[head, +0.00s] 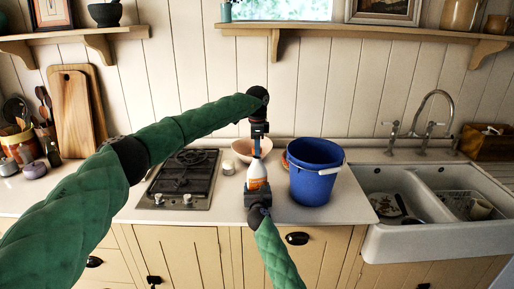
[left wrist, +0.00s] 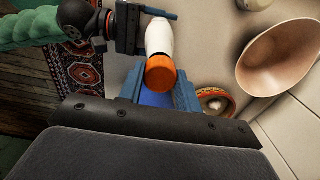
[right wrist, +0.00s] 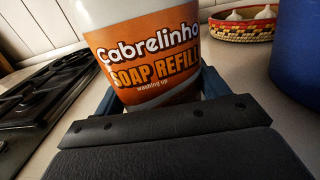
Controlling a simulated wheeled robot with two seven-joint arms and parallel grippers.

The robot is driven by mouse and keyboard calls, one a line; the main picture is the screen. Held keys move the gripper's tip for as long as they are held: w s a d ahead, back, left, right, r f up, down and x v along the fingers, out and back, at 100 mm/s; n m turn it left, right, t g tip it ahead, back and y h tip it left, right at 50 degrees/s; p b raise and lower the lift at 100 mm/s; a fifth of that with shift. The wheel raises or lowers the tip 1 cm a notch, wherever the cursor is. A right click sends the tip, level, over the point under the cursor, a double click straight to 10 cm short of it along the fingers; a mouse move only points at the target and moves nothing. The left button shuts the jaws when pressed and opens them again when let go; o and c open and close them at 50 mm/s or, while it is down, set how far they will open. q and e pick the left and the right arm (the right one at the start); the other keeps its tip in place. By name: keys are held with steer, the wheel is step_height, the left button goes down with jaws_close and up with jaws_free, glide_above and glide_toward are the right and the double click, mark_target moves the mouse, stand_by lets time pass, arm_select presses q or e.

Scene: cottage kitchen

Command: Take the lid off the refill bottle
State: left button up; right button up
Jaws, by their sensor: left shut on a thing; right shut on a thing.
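The refill bottle (head: 257,172) is white with an orange label and stands upright near the counter's front edge. Its label reads "Soap Refill" in the right wrist view (right wrist: 155,62). My right gripper (head: 257,193) is shut on the bottle's body from the front. My left gripper (head: 258,146) points down from above and is shut on the orange lid (left wrist: 161,74), which sits between its blue fingers. The lid meets the white bottle top in the left wrist view, with no gap to be seen. The bottle's base is hidden.
A blue bucket (head: 314,176) stands close on the right. A pale bowl (head: 249,146), a white candle-like jar (head: 228,167) and a patterned basket with garlic (right wrist: 243,29) are behind. A gas hob (head: 182,178) is left, a double sink (head: 432,238) right.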

arm_select(q)
steer(key=shift+r, duration=2)
arm_select(e)
steer(key=o, duration=2)
steer(key=shift+c, duration=0.2)
